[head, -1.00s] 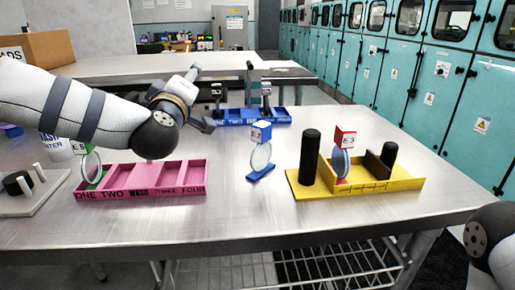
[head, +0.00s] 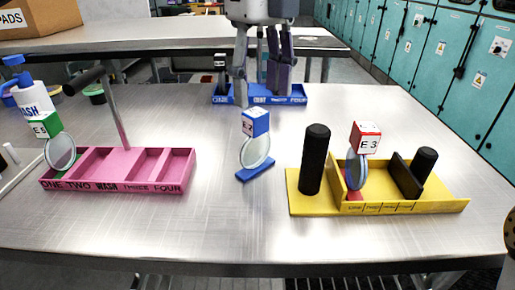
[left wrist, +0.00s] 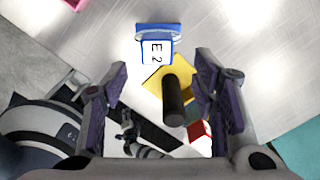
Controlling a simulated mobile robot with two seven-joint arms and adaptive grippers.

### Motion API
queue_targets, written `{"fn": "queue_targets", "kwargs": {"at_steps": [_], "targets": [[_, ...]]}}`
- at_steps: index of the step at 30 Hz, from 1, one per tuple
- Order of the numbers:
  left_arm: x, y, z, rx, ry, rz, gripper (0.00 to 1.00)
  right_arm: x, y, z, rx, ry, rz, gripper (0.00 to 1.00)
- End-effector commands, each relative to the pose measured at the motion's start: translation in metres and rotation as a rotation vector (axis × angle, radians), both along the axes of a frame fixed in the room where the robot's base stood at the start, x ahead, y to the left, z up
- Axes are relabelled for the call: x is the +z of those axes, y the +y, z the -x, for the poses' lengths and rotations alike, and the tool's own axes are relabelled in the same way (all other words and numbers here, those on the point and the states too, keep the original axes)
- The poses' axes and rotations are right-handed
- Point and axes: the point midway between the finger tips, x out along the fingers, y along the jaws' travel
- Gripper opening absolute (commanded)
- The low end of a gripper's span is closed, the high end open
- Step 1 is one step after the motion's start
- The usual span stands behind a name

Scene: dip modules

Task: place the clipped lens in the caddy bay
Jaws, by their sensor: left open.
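A round lens in a blue clip (head: 256,123), with a white-faced blue block on top, stands upright on a blue foot on the table. The blue block also shows in the left wrist view (left wrist: 155,48), ahead of the fingers and marked E2. A red-clipped lens (head: 357,170) marked E3 stands in the yellow caddy (head: 440,203). A green-clipped lens (head: 60,151) stands at the pink caddy's (head: 120,187) left end.
Black posts (head: 314,160) rise from the yellow caddy. The table between the pink and yellow caddies is clear around the blue foot.

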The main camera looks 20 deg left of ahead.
Motion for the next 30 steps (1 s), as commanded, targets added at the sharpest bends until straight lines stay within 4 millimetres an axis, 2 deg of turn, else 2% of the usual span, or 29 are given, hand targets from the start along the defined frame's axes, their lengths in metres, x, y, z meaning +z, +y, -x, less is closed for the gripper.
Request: {"fn": "queue_targets", "kwargs": {"at_steps": [9,17,20,24,25,30], "targets": [[-0.052,0.01,0.0,-0.002,0.001,0.0,0.53,-0.005,0.0,0.005,0.0,0.017,0.0,0.46],[-0.057,0.009,0.0,-0.001,-0.004,0.0,0.53,-0.005,0.0,0.005,0.0,0.017,0.0,0.46],[-0.057,0.009,0.0,-0.001,-0.004,0.0,0.35,-0.005,0.0,0.005,0.0,0.017,0.0,0.46],[-0.057,0.009,0.0,-0.001,-0.004,-0.001,0.03,-0.005,0.0,0.005,0.0,0.017,0.0,0.46],[-0.057,0.009,0.0,-0.001,-0.004,-0.001,0.0,-0.005,0.0,0.005,0.0,0.017,0.0,0.46],[-0.057,0.009,0.0,-0.001,-0.004,-0.001,0.0,-0.005,0.0,0.005,0.0,0.017,0.0,0.46]]}}
